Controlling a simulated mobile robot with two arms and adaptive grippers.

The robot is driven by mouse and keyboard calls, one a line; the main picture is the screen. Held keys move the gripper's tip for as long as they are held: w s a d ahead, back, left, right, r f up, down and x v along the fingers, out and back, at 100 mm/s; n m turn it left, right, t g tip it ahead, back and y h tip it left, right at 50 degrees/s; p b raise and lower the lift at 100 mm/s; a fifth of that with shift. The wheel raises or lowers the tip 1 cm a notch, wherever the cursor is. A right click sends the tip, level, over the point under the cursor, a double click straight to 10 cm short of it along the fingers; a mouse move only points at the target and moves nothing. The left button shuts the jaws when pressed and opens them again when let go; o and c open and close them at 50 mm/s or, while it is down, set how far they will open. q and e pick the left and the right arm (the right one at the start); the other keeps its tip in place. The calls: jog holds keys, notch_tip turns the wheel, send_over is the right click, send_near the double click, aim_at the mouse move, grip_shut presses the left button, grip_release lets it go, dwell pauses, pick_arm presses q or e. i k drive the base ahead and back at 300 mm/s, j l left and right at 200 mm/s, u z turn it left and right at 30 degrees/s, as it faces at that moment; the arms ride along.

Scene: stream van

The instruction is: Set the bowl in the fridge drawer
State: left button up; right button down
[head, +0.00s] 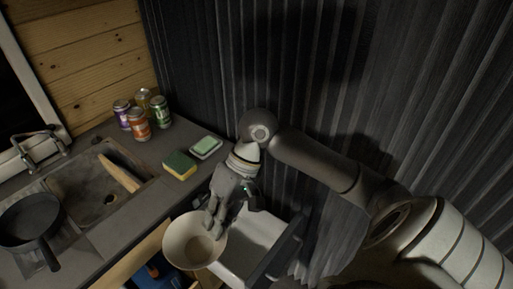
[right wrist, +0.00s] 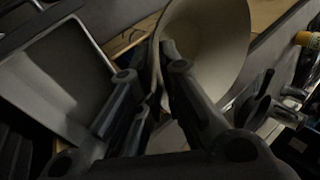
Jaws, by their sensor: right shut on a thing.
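The bowl (head: 180,240) is cream-coloured and hangs from my right gripper (head: 211,222), which is shut on its rim. In the right wrist view the bowl (right wrist: 222,45) shows its inside, with its wall between the fingers (right wrist: 150,80). The open fridge drawer (head: 238,262), a pale bin with a dark front edge, lies below and just right of the bowl in the head view. The bowl hides part of its left side. The drawer (right wrist: 55,85) is left of the bowl in the right wrist view, and what shows of it looks empty. My left gripper is out of view.
The counter holds a sink (head: 95,190) with a wooden board (head: 118,172), a black pan (head: 32,222), several cans (head: 138,122), a yellow-green sponge (head: 180,165) and a soap dish (head: 206,147). A dark corrugated wall (head: 330,90) stands close behind my right arm.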

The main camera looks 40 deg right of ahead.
aim_at(247, 246)
jog(key=j+z, duration=0.5)
jog(key=j, duration=0.3)
jog(key=k+j+z, duration=0.1)
jog(key=j+z, duration=0.4)
jog(key=j, duration=0.3)
jog(key=i, duration=0.35)
